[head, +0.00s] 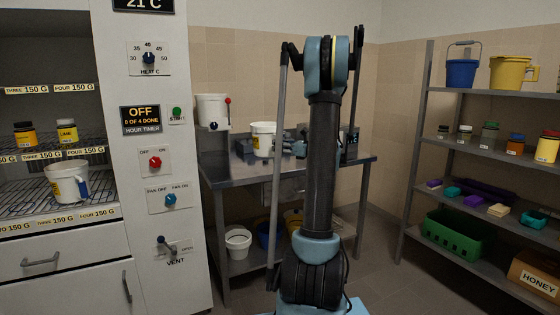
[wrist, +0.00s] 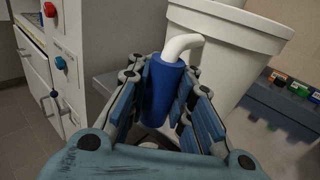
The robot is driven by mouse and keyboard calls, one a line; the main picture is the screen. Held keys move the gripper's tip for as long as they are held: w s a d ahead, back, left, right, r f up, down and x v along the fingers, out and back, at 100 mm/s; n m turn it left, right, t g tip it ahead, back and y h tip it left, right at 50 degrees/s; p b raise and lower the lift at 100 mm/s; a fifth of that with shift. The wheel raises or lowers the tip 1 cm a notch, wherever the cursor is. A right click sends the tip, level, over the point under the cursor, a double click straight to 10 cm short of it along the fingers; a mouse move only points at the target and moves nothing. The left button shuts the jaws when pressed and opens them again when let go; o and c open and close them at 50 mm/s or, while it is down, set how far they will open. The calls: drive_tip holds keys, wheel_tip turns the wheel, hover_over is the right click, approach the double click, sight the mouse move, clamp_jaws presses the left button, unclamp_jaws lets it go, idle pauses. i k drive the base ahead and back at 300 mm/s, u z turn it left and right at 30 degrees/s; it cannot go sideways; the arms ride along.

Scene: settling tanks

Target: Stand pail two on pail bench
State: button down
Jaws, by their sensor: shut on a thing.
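A white pail (head: 262,138) with a yellowish mark is at the metal bench (head: 240,176) in the head view. Its base is at or just above the bench top; I cannot tell whether it touches. My gripper (head: 282,143) is at its right side. In the wrist view my gripper (wrist: 163,95) is shut on the blue handle (wrist: 163,88) of the white pail (wrist: 222,48), which looks upright. The pail's number is not readable. A similar white pail (head: 66,184) with a blue handle stands on the lower rack of the open cabinet at left.
A white tank with a red-handled tap (head: 212,110) stands at the bench's back left. Several buckets, including a white one (head: 238,243), sit on the shelf below. The white cabinet (head: 150,235) is close on the left. A loaded shelf rack (head: 425,140) stands at right.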

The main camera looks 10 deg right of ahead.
sight(285, 155)
drive_tip(key=k, duration=0.9)
drive_tip(key=z, duration=0.35)
drive_tip(key=i, duration=2.1)
drive_tip(key=u, duration=0.25)
